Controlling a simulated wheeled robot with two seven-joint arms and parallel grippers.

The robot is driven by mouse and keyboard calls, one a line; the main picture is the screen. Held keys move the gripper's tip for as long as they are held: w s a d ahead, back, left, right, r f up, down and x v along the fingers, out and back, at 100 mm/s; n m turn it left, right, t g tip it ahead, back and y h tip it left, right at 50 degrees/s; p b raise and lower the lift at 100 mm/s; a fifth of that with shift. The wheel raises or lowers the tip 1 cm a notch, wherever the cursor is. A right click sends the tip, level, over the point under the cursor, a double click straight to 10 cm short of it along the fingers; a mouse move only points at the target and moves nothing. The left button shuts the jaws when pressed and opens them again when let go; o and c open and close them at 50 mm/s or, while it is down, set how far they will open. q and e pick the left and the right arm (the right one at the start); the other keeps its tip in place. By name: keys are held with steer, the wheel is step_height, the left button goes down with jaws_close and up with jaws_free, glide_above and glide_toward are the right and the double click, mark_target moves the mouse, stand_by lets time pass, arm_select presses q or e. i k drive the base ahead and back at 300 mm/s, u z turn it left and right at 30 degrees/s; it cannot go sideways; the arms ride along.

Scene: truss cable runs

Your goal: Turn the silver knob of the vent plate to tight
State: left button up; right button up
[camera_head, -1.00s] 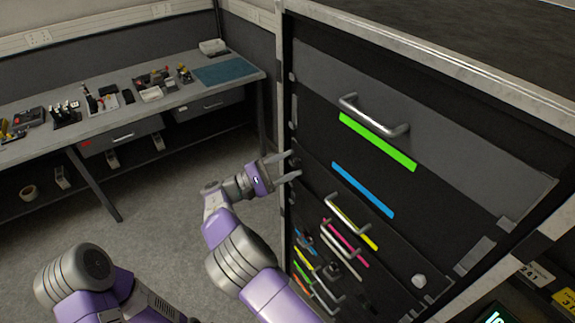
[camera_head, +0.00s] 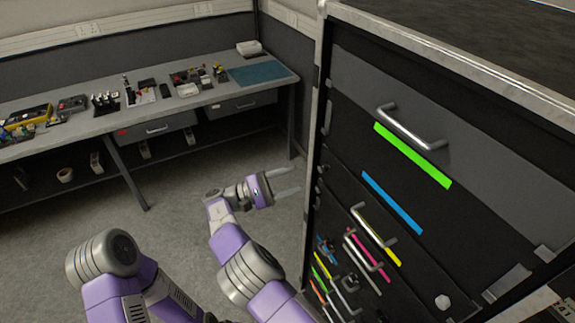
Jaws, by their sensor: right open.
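A small pale silver knob (camera_head: 442,302) sits low on the right part of the dark cabinet front. I cannot tell whether it belongs to the vent plate, and no tight mark is readable. My right gripper (camera_head: 298,180) is open and empty, its two fingers pointing right at the cabinet's left edge. In the picture its tips are just left of that edge, well away from the pale knob. My left arm shows at the lower left, but its gripper is out of view.
The dark cabinet (camera_head: 345,105) fills the right side, with protruding metal handles (camera_head: 410,128) and coloured strips. A workbench (camera_head: 215,97) with tools and small parts stands along the back left wall. The grey floor (camera_head: 190,235) between is clear.

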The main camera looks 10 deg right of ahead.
mark_target(443, 303)
steer(key=k, duration=1)
